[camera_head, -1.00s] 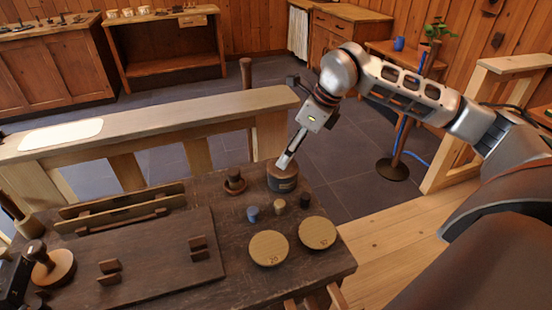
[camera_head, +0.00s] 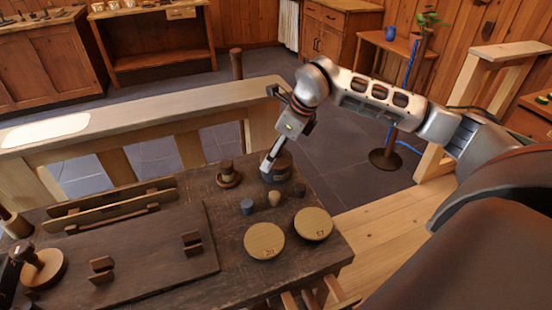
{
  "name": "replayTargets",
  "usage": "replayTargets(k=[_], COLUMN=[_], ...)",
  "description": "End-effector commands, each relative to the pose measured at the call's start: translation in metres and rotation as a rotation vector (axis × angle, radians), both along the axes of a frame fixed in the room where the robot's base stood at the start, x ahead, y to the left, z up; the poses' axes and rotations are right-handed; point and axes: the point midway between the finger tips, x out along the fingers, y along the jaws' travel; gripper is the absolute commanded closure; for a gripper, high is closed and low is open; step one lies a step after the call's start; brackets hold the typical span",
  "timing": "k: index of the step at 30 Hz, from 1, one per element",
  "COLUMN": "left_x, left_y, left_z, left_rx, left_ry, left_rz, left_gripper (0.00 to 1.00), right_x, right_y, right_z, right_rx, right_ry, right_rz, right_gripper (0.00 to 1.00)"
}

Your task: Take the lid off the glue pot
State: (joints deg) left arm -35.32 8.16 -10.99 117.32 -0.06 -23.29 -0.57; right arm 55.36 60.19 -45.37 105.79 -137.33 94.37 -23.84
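A round dark pot (camera_head: 283,173), which looks like the glue pot, stands near the table's far right corner. Its top is partly hidden by my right gripper, so I cannot make out the lid clearly. My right gripper (camera_head: 267,167) points down at the pot's left front side. Its fingers overlap the pot in the picture; I cannot tell whether they touch it, or whether they are open or shut. My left gripper is not in view.
A knobbed brown piece on a round dish (camera_head: 228,178) stands left of the pot. Small blue (camera_head: 247,206), tan (camera_head: 274,198) and dark (camera_head: 299,190) pieces stand in front. Two round wooden discs (camera_head: 264,241) lie nearer. A dark board (camera_head: 140,265) fills the table's left.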

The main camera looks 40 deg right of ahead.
Motion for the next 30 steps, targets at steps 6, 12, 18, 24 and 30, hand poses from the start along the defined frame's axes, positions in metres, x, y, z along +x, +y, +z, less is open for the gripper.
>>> replayTargets(k=[6,12,18,24,30], left_x=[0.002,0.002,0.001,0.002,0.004], left_y=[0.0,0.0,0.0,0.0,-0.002], left_z=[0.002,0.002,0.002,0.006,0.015], left_rx=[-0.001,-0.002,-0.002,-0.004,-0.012], left_ry=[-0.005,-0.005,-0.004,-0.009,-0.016], left_rz=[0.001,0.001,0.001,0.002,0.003], left_gripper=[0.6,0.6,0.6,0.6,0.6], right_x=[0.0,0.0,0.0,0.001,0.001], right_y=[0.0,0.0,0.0,0.0,-0.001], right_z=[0.001,0.001,0.004,0.023,0.067], right_rx=[0.001,0.001,-0.001,-0.001,0.0], right_ry=[-0.001,-0.001,-0.002,-0.005,-0.011], right_rz=[0.0,0.0,0.001,0.0,-0.001], right_gripper=[0.56,0.56,0.56,0.56,0.56])
